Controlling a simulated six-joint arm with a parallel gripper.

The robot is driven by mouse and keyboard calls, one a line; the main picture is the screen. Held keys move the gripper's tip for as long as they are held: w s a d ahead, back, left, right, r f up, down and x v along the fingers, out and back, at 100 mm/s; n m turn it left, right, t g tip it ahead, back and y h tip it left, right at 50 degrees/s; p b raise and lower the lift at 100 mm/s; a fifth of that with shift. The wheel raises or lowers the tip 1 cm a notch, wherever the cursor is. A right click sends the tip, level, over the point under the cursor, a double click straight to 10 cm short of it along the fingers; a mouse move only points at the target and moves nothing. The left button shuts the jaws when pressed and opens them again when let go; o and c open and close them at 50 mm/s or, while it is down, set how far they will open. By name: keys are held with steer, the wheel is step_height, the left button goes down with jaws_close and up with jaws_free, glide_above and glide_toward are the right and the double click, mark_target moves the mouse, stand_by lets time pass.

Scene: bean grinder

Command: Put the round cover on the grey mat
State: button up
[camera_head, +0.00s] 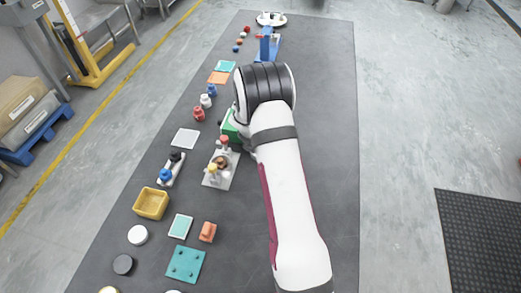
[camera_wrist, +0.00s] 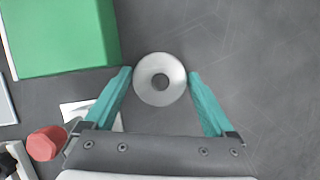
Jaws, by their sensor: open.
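The round cover (camera_wrist: 160,62), a pale grey disc with a dark round centre, lies between my fingertips in the wrist view. My gripper (camera_wrist: 160,73) is open, with a teal finger on each side of the cover. The left fingertip is close to its edge; I cannot tell whether either finger touches it. In the head view my arm hides the cover and the fingers. A pale square (camera_head: 185,138), probably the grey mat, lies left of my arm on the dark table.
A green box (camera_wrist: 62,38) stands close left of the cover; part of it shows in the head view (camera_head: 230,125). A red piece (camera_wrist: 46,143) is at lower left. A board with knobs (camera_head: 220,170) and a yellow bin (camera_head: 151,203) stand left. The table's right side is clear.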

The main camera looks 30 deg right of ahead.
steer(key=c, duration=1.2)
